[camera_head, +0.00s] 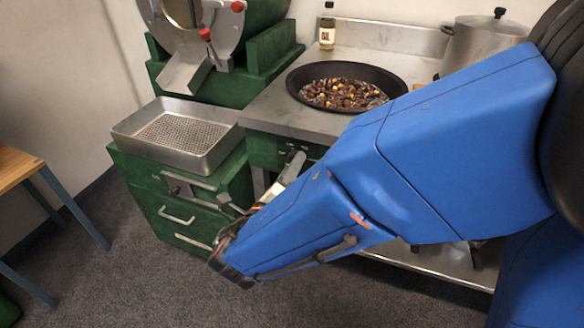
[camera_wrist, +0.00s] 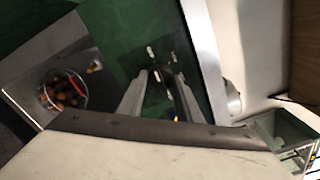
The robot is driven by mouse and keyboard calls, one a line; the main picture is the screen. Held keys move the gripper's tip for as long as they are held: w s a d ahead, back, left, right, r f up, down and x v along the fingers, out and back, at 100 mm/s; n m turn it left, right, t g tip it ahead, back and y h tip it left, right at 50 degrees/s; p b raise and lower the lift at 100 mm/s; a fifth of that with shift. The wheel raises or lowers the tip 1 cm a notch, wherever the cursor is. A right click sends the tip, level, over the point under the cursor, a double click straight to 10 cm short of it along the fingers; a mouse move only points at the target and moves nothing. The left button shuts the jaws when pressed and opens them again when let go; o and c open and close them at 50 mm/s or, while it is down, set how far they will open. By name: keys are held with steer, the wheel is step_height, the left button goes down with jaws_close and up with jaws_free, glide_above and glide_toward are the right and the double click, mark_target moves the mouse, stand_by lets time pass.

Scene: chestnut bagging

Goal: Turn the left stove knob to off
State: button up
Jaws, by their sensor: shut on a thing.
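The left stove knob (camera_wrist: 160,76) is a small dark knob on the green stove front (camera_wrist: 135,35). My gripper (camera_wrist: 163,82) is shut on it in the wrist view, with one finger on either side. Small white marks show on the panel beside the fingertips. In the head view my gripper (camera_head: 294,163) reaches the green panel (camera_head: 262,150) below the counter edge. My blue arm crosses in front of the stove and hides the rest of the panel. I cannot read the knob's setting.
A black pan (camera_head: 293,92) of chestnuts sits on the counter above, with a steel pot (camera_head: 478,50) at right. A perforated metal tray (camera_head: 128,128) stands left on green drawers (camera_head: 180,215). A bowl of chestnuts (camera_wrist: 63,90) shows in the wrist view.

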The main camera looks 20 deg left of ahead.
steer(key=shift+n, duration=0.3)
steer(key=o, duration=1)
steer(key=shift+o, duration=0.2)
steer(key=s+a, duration=0.1)
steer(key=s, duration=1.6)
steer(key=shift+s+a, duration=0.25)
